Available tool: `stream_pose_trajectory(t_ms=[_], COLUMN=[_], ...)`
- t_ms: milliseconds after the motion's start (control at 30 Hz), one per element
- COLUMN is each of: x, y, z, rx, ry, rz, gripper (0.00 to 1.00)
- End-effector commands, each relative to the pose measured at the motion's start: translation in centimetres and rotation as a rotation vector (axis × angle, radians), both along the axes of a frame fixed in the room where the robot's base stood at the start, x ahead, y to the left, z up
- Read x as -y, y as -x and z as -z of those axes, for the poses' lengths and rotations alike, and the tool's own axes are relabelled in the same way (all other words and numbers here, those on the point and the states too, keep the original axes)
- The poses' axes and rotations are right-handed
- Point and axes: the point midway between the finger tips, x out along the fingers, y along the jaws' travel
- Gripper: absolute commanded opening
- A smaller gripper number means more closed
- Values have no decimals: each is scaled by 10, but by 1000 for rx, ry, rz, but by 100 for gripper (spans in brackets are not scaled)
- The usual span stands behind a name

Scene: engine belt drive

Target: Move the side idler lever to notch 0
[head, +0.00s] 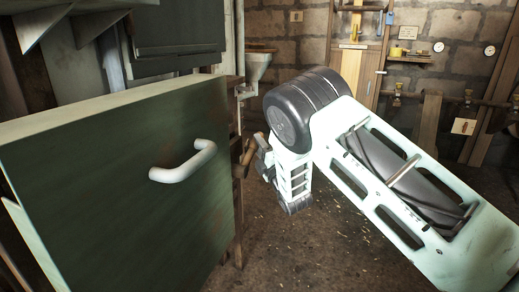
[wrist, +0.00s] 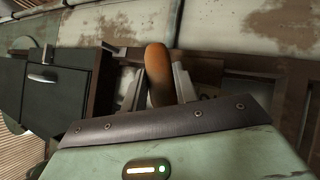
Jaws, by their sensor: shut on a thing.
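The side idler lever shows as an orange-brown, rounded handle (wrist: 158,72) in the middle of the wrist view. My gripper (wrist: 160,90) has one finger on each side of the handle and is shut on it. In the head view, my gripper (head: 256,152) is beside a brown handle (head: 246,160), just right of the green door's edge. The notches and any notch numbers are hidden or too small to read. The lever's lower part is hidden behind the dark edge of my gripper in the wrist view.
An open green door (head: 110,185) with a pale handle (head: 184,162) fills the left of the head view, close to my gripper. A wooden board (head: 357,60) and shelf stand at the back wall. Bare floor shows below my arm.

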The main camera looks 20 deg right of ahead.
Motion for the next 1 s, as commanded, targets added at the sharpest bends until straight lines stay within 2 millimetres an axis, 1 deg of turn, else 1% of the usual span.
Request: stream_pose_trajectory(t_ms=[233, 267, 300, 333, 600, 733, 867, 1000], x=[0, 0, 0, 0, 0, 2, 6, 14], y=[1, 1, 1, 0, 1, 8, 27, 57], z=[-2, -2, -2, -2, -1, 2, 10, 22], rx=[8, 8, 8, 8, 5, 1, -1, -2], ry=[4, 4, 4, 3, 2, 2, 4, 5], rz=[-1, -1, -1, -1, 0, 0, 0, 1], gripper=[0, 37, 48, 50, 50, 50, 50, 50])
